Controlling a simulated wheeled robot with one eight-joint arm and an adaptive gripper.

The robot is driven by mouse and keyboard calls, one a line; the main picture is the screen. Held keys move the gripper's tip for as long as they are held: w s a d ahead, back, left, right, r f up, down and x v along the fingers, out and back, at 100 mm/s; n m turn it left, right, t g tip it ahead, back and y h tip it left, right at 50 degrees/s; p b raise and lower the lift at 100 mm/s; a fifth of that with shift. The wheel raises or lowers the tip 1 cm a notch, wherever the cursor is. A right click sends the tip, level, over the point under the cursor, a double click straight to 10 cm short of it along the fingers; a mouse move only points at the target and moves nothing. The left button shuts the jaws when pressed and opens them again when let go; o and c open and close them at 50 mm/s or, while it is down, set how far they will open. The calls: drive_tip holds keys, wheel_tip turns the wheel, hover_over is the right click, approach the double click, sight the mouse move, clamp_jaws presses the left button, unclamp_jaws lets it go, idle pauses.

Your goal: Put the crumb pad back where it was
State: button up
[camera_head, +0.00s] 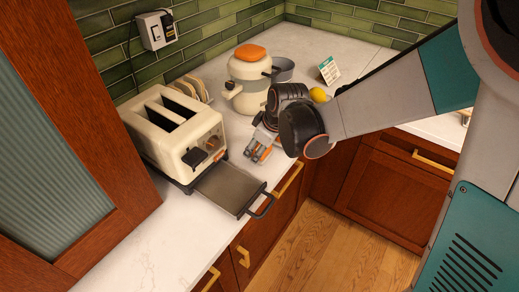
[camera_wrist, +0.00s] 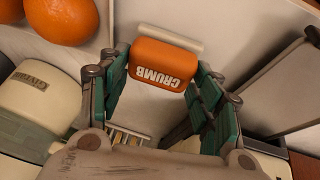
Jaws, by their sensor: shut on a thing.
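The crumb pad (camera_wrist: 163,62) is an orange block with a pale edge strip and the word CRUMB, upside down in the wrist view. My gripper (camera_wrist: 162,70) is shut on it, with a green-padded finger at each side. In the head view my gripper (camera_head: 259,150) is low over the counter, right of the toaster (camera_head: 177,133), and a little orange shows at its fingers. I cannot tell whether the pad touches the counter. The toaster's grey crumb tray (camera_head: 226,187) is pulled out at its front, its dark handle near the counter edge.
A yellow fruit (camera_head: 318,95) is near my arm. White counter (camera_head: 150,240) is free at the front left.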

drive_tip(key=shift+r, duration=0.1)
drive_tip(key=shift+f, duration=0.2)
drive_tip(key=o, duration=1.4)
drive_tip(key=shift+r, duration=0.15)
